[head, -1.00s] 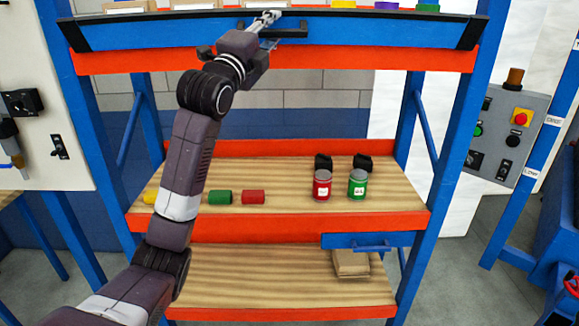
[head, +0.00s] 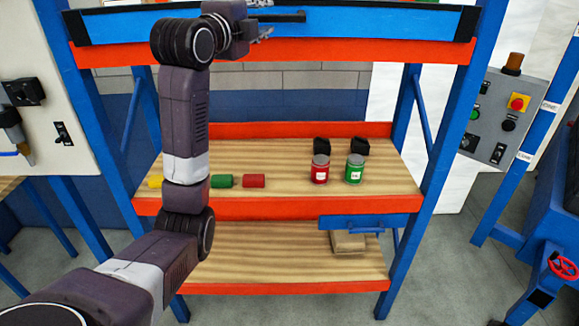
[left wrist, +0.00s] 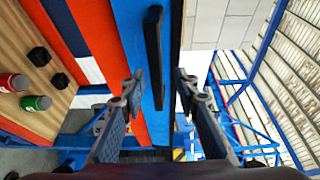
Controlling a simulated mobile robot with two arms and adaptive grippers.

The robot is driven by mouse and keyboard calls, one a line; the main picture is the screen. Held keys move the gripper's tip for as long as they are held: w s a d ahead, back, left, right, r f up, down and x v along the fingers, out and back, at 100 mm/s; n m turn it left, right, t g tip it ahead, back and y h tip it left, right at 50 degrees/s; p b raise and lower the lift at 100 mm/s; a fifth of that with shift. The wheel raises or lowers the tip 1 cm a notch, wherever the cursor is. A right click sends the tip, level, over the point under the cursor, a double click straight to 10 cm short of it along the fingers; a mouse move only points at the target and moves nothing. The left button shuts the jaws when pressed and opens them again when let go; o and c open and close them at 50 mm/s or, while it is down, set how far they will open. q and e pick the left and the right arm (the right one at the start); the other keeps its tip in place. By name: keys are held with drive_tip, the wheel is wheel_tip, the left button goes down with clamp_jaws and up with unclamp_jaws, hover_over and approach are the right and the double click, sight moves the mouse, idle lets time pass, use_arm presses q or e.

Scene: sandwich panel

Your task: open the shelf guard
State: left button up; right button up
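The shelf guard (head: 390,23) is a long blue panel with black ends across the front of the top shelf, above an orange beam. It stands upright, with a black bar handle (head: 290,17) on its front. My left gripper (head: 262,23) is at the left end of the handle, in front of the panel. In the left wrist view my left gripper (left wrist: 158,86) is open, its fingers apart on either side of the handle (left wrist: 153,48). The guard (left wrist: 130,25) fills the space behind. I cannot tell whether the fingers touch it. My right gripper is not in view.
The middle shelf (head: 290,175) holds a red can (head: 320,171), a green can (head: 354,169), black blocks and coloured cylinders. A blue drawer-like panel (head: 350,223) hangs below it at right. A control box (head: 502,115) stands right of the rack; blue posts flank it.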

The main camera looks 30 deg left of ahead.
sight(266, 18)
use_arm(q)
drive_tip(key=s, duration=0.2)
drive_tip(key=s+b, duration=0.1)
drive_tip(key=shift+s+d+f+b, duration=0.15)
drive_tip(key=shift+s+d+b, duration=0.05)
drive_tip(key=shift+s+b, duration=0.15)
drive_tip(key=w+f+n+g+b, duration=0.1)
drive_tip(key=w+f, duration=0.3)
drive_tip(key=f, duration=1)
drive_tip(key=w+d+f+n+g+b, duration=0.1)
drive_tip(key=w+f+n+g+b, duration=0.1)
drive_tip(key=f, duration=1.2)
drive_tip(key=w+f+n+g+b, duration=0.2)
drive_tip(key=w+f, duration=0.3)
drive_tip(key=f, duration=0.9)
drive_tip(key=shift+w+d+h+b, duration=0.15)
drive_tip(key=shift+w+h+b, duration=0.25)
drive_tip(key=shift+b, duration=0.05)
drive_tip(key=shift+c, duration=0.3)
